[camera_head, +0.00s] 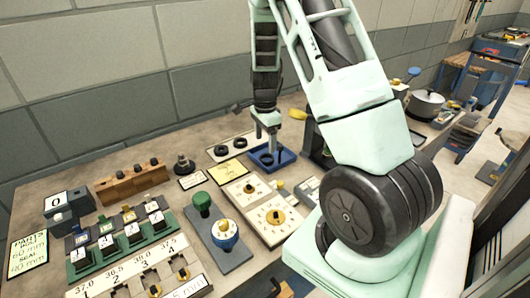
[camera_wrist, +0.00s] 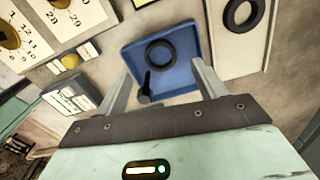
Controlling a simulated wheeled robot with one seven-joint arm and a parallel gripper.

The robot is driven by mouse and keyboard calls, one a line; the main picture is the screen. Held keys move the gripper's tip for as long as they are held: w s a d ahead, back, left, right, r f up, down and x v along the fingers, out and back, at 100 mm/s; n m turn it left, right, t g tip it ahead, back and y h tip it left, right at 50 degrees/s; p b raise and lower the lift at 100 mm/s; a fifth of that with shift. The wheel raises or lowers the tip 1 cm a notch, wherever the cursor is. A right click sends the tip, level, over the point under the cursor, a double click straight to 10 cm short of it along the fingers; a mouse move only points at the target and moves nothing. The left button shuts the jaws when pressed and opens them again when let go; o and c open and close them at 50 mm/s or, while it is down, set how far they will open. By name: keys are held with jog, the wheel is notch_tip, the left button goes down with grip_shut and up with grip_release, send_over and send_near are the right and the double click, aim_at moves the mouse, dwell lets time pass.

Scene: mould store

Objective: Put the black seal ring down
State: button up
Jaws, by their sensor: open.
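A black seal ring (camera_wrist: 160,53) lies flat in the blue tray (camera_wrist: 186,34), near its middle, in the wrist view. A small dark object with a thin stem (camera_wrist: 146,86) is in the same tray beside the ring, partly hidden by my gripper. My gripper (camera_wrist: 161,71) is open, its two fingers apart and pointing down at the tray, with nothing gripped between them. In the head view my gripper (camera_head: 271,150) is over the blue tray (camera_head: 287,158), and its fingers hide part of the tray's inside.
A cream board (camera_head: 240,143) with black rings lies left of the tray; one ring (camera_wrist: 240,14) shows in the wrist view. Dial boards (camera_head: 270,229), a green-knobbed fixture (camera_head: 202,203) and a wooden block (camera_head: 130,184) crowd the bench. A pot (camera_head: 426,104) stands farther right.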

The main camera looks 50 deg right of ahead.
notch_tip(320, 180, up, 6)
jog(key=s+a+r+n+y, duration=0.15)
jog(key=a+n, duration=0.45)
jog(key=a, duration=0.7)
jog(key=s+a+r+n, duration=0.1)
jog(key=a+r+n, duration=0.2)
jog(key=a+n, duration=0.7)
jog(key=s+a+r+n, duration=0.2)
jog(key=s+a+n, duration=1.2)
jog(key=s+a, duration=0.4)
jog(key=shift+s+r+h, duration=0.2)
jog(key=shift+s+h, duration=0.25)
jog(key=shift+s, duration=0.2)
jog(key=shift+a, duration=0.1)
jog(key=shift+c, duration=0.3)
